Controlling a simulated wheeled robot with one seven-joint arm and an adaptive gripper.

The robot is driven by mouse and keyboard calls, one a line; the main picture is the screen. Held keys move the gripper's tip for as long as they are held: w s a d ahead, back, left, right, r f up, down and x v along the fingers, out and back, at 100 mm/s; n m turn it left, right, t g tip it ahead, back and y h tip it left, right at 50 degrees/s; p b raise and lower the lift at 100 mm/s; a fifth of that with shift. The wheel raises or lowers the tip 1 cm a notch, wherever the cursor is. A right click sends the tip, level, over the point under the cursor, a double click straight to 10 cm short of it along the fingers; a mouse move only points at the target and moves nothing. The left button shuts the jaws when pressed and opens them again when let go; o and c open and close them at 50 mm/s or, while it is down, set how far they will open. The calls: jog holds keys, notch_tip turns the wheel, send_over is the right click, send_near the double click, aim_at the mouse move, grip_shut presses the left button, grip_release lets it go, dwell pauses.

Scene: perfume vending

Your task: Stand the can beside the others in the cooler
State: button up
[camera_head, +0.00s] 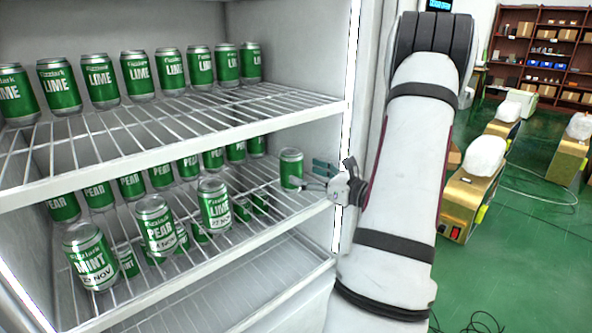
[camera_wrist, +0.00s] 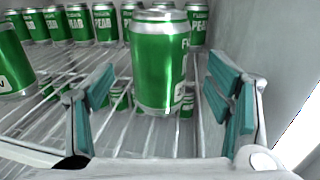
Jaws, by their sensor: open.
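A green can with silver ends (camera_head: 291,169) stands upright at the right end of the cooler's middle wire shelf (camera_head: 300,207). In the wrist view the same can (camera_wrist: 160,65) is between the teal finger pads of my gripper (camera_wrist: 165,95), with a gap on each side. My gripper (camera_head: 322,178) is open and reaches in from the right, at the can's right side in the head view. To the left, near the shelf front, stand a MINT can (camera_head: 90,256), a PEAR can (camera_head: 157,226) and a LIME can (camera_head: 214,204) with date markings.
A row of PEAR cans (camera_head: 131,186) stands at the back of the middle shelf. LIME cans (camera_head: 100,82) line the upper shelf (camera_head: 200,143) above. More cans show below through the wires. The cooler's right wall is close to my gripper.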

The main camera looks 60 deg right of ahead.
jog(key=s, duration=0.7)
jog(key=w+a+r+n+g+y, duration=0.2)
jog(key=w+a+n+y, duration=0.2)
jog(key=a, duration=0.4)
jog(key=w+a+r+n+g+y, duration=0.1)
jog(key=w+a+r+n+y, duration=0.25)
jog(key=a, duration=0.35)
jog(key=a+n+g+y, duration=0.4)
jog(key=a+n+g, duration=0.4)
jog(key=a, duration=0.8)
jog(key=s+a+n+g+h, duration=0.3)
jog(key=s+a+n+g, duration=0.2)
jog(key=s+a+n, duration=0.35)
jog(key=s+a+r+n+t+h, duration=0.1)
jog(key=s+n+h, duration=0.5)
jog(key=n, duration=0.6)
jog(key=shift+s+a+r+n+h, duration=0.15)
jog(key=shift+s+a+n+h, duration=0.25)
jog(key=shift+h, duration=0.25)
jog(key=shift+r, duration=0.15)
